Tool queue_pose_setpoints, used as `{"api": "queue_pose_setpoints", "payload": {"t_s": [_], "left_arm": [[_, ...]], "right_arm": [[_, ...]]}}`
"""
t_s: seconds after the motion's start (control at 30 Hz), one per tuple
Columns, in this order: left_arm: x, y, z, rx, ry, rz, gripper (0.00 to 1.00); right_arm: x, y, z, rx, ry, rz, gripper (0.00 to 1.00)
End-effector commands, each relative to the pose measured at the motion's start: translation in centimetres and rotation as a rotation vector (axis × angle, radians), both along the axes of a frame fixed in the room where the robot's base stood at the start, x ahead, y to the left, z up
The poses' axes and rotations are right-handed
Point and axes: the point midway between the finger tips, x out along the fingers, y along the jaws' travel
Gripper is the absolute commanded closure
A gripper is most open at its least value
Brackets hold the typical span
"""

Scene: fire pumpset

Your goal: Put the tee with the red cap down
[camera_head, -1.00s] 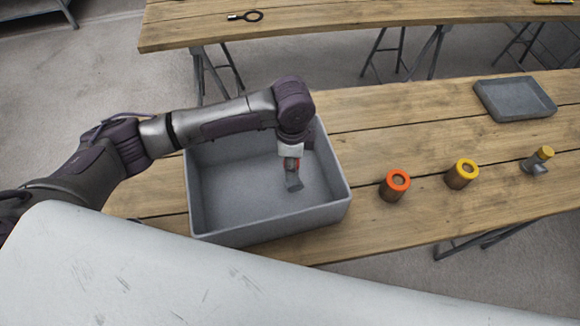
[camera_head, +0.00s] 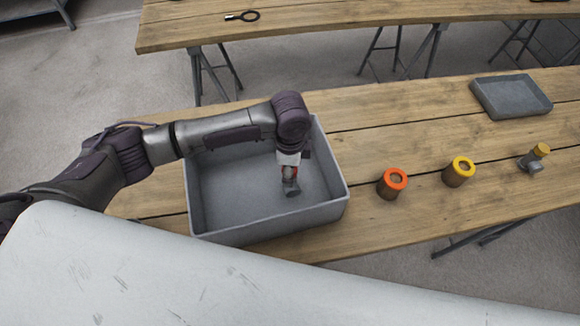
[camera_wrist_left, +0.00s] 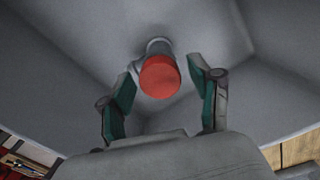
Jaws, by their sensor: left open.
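The tee with the red cap is inside the grey bin (camera_head: 340,200). Its grey body (camera_head: 292,189) shows below my left gripper (camera_head: 290,168) in the head view, with a little red above it. In the left wrist view the round red cap (camera_wrist_left: 160,77) faces the camera, with part of the grey body (camera_wrist_left: 158,46) beyond it. My left gripper (camera_wrist_left: 163,72) is open, with one finger on each side of the cap and a narrow gap at both. The tee appears to be at the bin floor; its contact there is hard to see. My right gripper is out of view.
On the wooden table right of the bin stand an orange-topped cylinder (camera_head: 392,184), a yellow-topped cylinder (camera_head: 459,172) and a yellow-capped tee (camera_head: 535,158). A shallow grey tray (camera_head: 511,97) lies behind them. Bin walls surround my gripper.

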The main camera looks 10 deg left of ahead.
Motion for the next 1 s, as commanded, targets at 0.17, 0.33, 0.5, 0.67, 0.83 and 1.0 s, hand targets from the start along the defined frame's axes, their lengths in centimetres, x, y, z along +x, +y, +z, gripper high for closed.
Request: {"api": "queue_pose_setpoints", "payload": {"t_s": [0.17,0.33,0.5,0.67,0.83,1.0], "left_arm": [[0.1,0.0,0.5,0.0,-0.002,0.001,0.37],[0.1,0.0,3.0,-0.001,-0.005,-0.002,0.37],[0.2,0.0,6.8,-0.002,-0.005,-0.001,0.37],[0.1,0.0,9.8,-0.002,-0.003,-0.001,0.37],[0.1,0.0,11.8,0.0,-0.001,0.001,0.37],[0.0,0.0,12.4,-0.001,0.0,0.001,0.37]], "right_arm": [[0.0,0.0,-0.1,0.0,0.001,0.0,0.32],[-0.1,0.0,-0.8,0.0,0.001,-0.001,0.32],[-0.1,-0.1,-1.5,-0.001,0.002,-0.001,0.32],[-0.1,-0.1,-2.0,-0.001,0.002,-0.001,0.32],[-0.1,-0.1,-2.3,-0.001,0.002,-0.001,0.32],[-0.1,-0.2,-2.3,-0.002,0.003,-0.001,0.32]]}}
